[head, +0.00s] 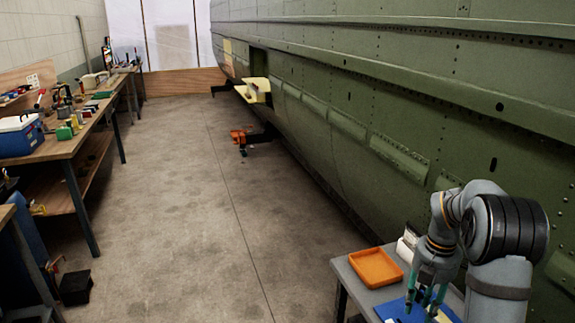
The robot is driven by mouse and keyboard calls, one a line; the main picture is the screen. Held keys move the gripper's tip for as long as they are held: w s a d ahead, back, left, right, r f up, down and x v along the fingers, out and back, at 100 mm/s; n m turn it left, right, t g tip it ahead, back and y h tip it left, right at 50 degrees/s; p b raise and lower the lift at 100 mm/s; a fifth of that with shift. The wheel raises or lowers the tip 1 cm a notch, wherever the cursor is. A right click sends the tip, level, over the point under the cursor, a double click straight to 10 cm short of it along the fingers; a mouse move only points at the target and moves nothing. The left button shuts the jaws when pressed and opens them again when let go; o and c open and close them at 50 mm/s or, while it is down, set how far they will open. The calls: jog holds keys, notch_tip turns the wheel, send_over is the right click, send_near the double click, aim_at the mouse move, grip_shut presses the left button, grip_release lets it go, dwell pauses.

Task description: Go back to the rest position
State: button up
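My arm rises at the lower right beside the green fuselage (330,110). My gripper (424,300) hangs pointing down over a small side table (352,268). Its teal fingertips are apart, low over a blue mat (392,309) at the bottom edge of the view. I see nothing clearly held between them. A small pale thing lies by the fingers, partly cut off by the picture edge.
An orange tray (376,268) sits on the side table, left of my gripper. A workbench (62,150) with tools and a blue cooler (19,136) runs along the left wall. An orange stand (240,136) is by the fuselage. The middle floor is clear.

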notch_tip(320, 180, down, 9)
jog(key=shift+s, duration=0.15)
notch_tip(320, 180, up, 13)
jog(key=m+p, duration=1)
jog(key=m, duration=2.6)
jog(key=f, duration=0.2)
jog(key=f+b, duration=0.1)
jog(key=f, duration=0.1)
jog(key=shift+w+f, duration=0.2)
jog(key=shift+f, duration=0.2)
jog(key=shift+s, duration=0.1)
